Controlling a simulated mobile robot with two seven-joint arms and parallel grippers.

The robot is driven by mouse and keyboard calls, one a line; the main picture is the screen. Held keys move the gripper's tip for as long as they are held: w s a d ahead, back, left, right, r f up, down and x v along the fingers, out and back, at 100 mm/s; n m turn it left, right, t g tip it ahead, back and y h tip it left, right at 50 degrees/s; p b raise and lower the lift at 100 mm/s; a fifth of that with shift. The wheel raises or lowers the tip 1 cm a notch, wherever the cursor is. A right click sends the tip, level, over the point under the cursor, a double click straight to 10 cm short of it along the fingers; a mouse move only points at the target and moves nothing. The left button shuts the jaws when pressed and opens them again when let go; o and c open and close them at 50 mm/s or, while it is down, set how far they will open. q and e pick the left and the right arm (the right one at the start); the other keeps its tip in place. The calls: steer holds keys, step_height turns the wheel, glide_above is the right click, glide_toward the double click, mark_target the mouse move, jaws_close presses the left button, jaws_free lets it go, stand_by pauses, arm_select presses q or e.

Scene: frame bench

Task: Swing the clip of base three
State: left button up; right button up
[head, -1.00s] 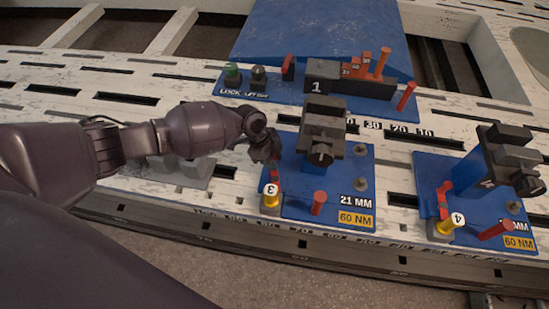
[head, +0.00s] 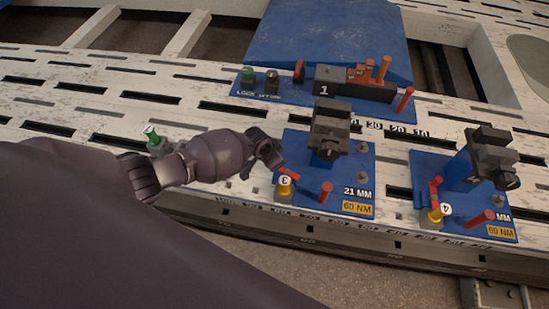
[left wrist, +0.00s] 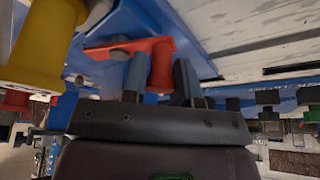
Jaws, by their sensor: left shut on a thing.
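Base three is a blue plate (head: 300,160) marked 21 MM and 60 NM, with a dark clamp block (head: 330,132) on it. My left gripper (head: 277,163) is shut on the clip at the base's left edge. In the head view the gripper partly hides the clip. My right gripper is out of view.
A red peg (head: 326,190) stands on base three, right of the yellow post. Base four (head: 428,170), with its own clamp, clip and yellow post, is to the right. A blue panel with block 1 (head: 350,83) is behind. A green knob (head: 152,136) is near my left forearm.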

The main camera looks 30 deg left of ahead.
arm_select(q)
steer(key=shift+s+r+n+y+p, duration=0.25)
steer(key=shift+n+p, duration=0.25)
steer(key=shift+n, duration=0.3)
steer(key=shift+s+f+n, duration=0.1)
steer(key=shift+f+n, duration=0.05)
steer(key=shift+n, duration=0.15)
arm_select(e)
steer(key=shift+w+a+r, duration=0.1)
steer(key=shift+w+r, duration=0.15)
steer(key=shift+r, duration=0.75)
arm_select(q)
steer(key=shift+s+f+t, duration=0.1)
steer(key=shift+t, duration=0.2)
steer(key=o, duration=0.9)
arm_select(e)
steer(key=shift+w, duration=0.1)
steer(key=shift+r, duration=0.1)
